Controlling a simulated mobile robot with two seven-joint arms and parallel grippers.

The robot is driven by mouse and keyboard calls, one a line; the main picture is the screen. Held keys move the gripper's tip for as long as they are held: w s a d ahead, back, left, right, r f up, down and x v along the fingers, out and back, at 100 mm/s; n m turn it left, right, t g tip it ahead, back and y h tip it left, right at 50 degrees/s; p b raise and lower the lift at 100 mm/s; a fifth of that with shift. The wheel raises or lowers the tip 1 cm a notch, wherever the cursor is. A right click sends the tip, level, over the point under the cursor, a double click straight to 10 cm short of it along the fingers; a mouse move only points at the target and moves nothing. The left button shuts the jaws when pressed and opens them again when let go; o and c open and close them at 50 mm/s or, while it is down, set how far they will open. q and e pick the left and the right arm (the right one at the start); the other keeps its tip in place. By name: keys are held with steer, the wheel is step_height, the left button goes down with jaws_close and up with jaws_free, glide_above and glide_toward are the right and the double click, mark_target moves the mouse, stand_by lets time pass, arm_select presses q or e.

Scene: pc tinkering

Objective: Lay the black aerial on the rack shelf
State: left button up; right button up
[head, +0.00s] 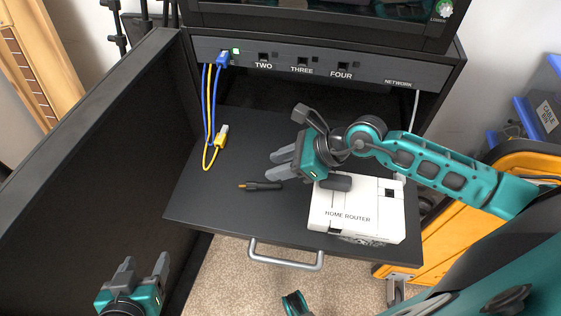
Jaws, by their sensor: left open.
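The black aerial (262,186) with a gold-coloured tip lies flat on the black rack shelf (215,208), left of the white home router (380,200). My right gripper (269,164) is just above and beyond the aerial in the picture. Its two fingers point left and look apart, with nothing seen between them. Its wrist covers part of the router. My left gripper (142,265) is at the lower left, off the shelf, with its fingers apart and empty.
A network panel (300,67) runs along the back. A blue cable (217,95) and a yellow cable (210,150) hang from its left side onto the shelf. A black cabinet door (95,140) stands at left. The shelf has a grey handle (285,262) in front.

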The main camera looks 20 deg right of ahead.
steer(key=shift+o, duration=0.8)
steer(key=shift+p+v, duration=0.85)
steer(key=shift+v, duration=0.95)
arm_select(q)
steer(key=shift+d+r, duration=0.1)
steer(key=shift+r, duration=0.75)
arm_select(e)
steer(key=shift+s+d+f, duration=0.1)
steer(key=p+v, duration=0.2)
steer(key=v, duration=0.9)
steer(key=shift+d, duration=0.1)
arm_select(q)
steer(key=shift+s+a+r+y+p, duration=0.2)
steer(key=shift+s+a+p, duration=0.15)
steer(key=shift+a, duration=0.2)
steer(key=shift+s+a+r+y+p, duration=0.2)
steer(key=shift+a+p, duration=0.15)
steer(key=shift+a, duration=0.15)
arm_select(e)
steer(key=shift+v, duration=0.9)
